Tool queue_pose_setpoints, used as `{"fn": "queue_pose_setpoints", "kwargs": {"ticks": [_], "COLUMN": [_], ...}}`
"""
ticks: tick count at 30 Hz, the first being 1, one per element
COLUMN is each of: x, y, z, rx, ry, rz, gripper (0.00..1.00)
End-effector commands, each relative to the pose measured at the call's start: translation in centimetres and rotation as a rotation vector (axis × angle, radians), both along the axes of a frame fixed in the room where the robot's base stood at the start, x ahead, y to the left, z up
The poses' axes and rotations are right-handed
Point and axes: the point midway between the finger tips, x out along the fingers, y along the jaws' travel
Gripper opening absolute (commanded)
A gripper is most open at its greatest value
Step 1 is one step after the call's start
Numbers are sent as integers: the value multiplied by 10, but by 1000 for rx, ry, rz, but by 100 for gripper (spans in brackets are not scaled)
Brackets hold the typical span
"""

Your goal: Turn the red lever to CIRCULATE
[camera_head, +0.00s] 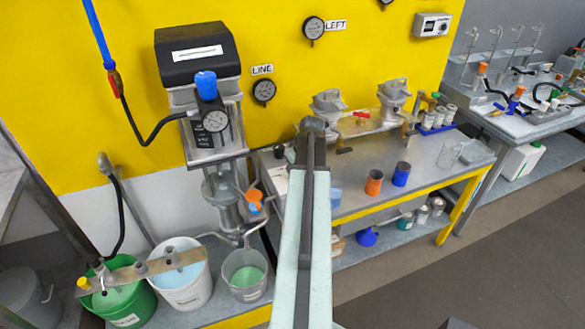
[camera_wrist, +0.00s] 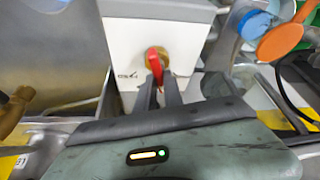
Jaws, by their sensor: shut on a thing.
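In the wrist view the red lever (camera_wrist: 155,63) sits on a round brass hub (camera_wrist: 163,53) on the front of a pale box (camera_wrist: 184,40). It points down toward my gripper (camera_wrist: 159,86). The two dark fingers are shut on the lever's lower end, one on each side. A small label (camera_wrist: 127,76) is left of the lever, too blurred to read. In the head view my arm reaches up the middle, and I cannot make out the fingers or this lever there.
In the wrist view an orange disc (camera_wrist: 280,42) and a blue cap (camera_wrist: 254,25) are close on the right. A brass fitting (camera_wrist: 13,110) is at the left. In the head view several buckets, including a green one (camera_head: 122,305), stand at lower left; a workbench (camera_head: 440,178) is right.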

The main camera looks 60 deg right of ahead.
Motion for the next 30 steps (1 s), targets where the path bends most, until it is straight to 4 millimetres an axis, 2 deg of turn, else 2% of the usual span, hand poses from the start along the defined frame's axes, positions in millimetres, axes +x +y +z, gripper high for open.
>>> {"fn": "queue_pose_setpoints", "kwargs": {"ticks": [12, 30], "x": [0, 1], "y": [0, 0], "z": [0, 0], "rx": [0, -1], "ry": [0, -1], "rz": [-247, -309], "gripper": [0, 0]}}
